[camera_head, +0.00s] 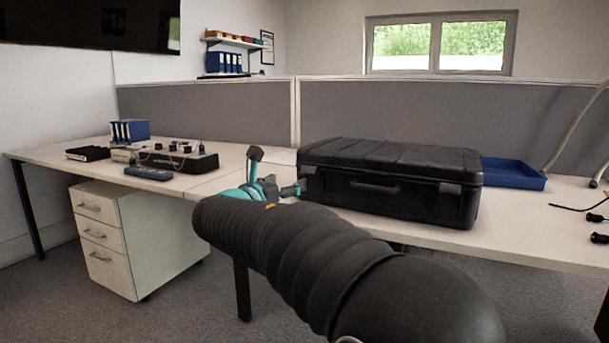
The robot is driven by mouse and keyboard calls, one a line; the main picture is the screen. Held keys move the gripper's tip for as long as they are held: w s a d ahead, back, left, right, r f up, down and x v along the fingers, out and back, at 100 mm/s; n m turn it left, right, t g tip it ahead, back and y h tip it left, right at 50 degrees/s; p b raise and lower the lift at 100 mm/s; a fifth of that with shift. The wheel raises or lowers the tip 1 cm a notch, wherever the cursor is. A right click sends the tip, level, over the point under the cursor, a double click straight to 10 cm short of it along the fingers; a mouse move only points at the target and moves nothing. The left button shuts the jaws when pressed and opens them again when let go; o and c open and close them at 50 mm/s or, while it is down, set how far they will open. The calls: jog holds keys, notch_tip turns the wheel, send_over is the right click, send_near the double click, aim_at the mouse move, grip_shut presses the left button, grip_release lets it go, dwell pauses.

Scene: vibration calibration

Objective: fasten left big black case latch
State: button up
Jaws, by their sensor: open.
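The big black case (400,172) lies closed on the desk, right of the picture's middle, with its handle (375,187) facing me. A latch (447,189) shows on the right of its front. The left latch is at the front-left corner, where my gripper (289,190) is close by, and I cannot make it out clearly. My gripper, teal and dark, is just left of the case's left end. My arm hides part of it, and I cannot tell whether it touches the case.
A blue tray (513,174) sits behind the case's right end. A black device (178,160), a grey remote-like box (148,173) and blue binders (130,131) stand on the left desk. Cables with connectors (597,218) lie at the right. A grey partition runs behind.

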aim_at(307, 171)
jog(key=x, duration=1)
jog(key=shift+w+d, duration=0.1)
jog(key=c, duration=1.2)
jog(key=shift+o, duration=0.2)
jog(key=shift+r, duration=0.1)
